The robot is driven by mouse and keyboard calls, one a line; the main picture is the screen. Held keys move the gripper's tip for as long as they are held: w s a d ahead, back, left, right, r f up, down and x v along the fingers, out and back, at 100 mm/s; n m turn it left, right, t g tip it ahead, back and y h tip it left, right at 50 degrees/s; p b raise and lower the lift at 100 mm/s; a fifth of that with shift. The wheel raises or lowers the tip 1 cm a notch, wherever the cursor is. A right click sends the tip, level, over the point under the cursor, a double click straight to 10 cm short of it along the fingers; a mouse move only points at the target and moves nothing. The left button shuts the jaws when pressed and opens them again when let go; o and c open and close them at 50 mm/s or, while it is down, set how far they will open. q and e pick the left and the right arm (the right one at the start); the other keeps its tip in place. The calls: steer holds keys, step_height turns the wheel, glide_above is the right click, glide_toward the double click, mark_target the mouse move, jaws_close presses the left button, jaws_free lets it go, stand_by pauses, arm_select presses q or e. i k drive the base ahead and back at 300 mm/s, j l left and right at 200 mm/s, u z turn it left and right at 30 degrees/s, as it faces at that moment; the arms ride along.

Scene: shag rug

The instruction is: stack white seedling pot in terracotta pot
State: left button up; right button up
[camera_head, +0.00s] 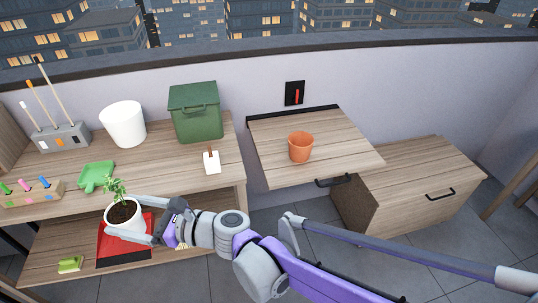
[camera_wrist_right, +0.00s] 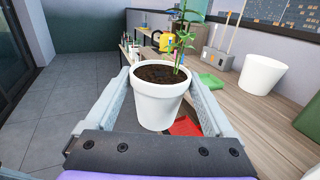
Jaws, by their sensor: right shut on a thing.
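The white seedling pot (camera_head: 124,226), with dark soil and a green seedling, is between the fingers of my right gripper (camera_head: 122,216). The gripper is shut on its sides; in the wrist view the white pot (camera_wrist_right: 158,106) is upright between both fingers. The terracotta pot (camera_head: 301,148) stands upright on the wooden wall shelf to the right, well apart from the gripper. My left gripper is not in view.
The upper bench holds a larger white pot (camera_head: 123,124), a green bin (camera_head: 196,112), a green dustpan (camera_head: 96,177) and a small white tag-like item (camera_head: 211,162). A gap separates the bench from the wall shelf (camera_head: 335,155). A wooden cabinet (camera_head: 410,180) stands at right.

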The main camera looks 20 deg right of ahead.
mark_target(299, 156)
steer(key=i+z, duration=0.1)
steer(key=z, duration=0.25)
steer(key=i+z, duration=0.15)
steer(key=z, duration=0.15)
steer(key=i+z, duration=0.1)
steer(key=z, duration=0.25)
steer(key=i+j, duration=0.15)
steer(key=i, duration=0.15)
steer(key=i+j, duration=0.15)
steer(key=i, duration=0.1)
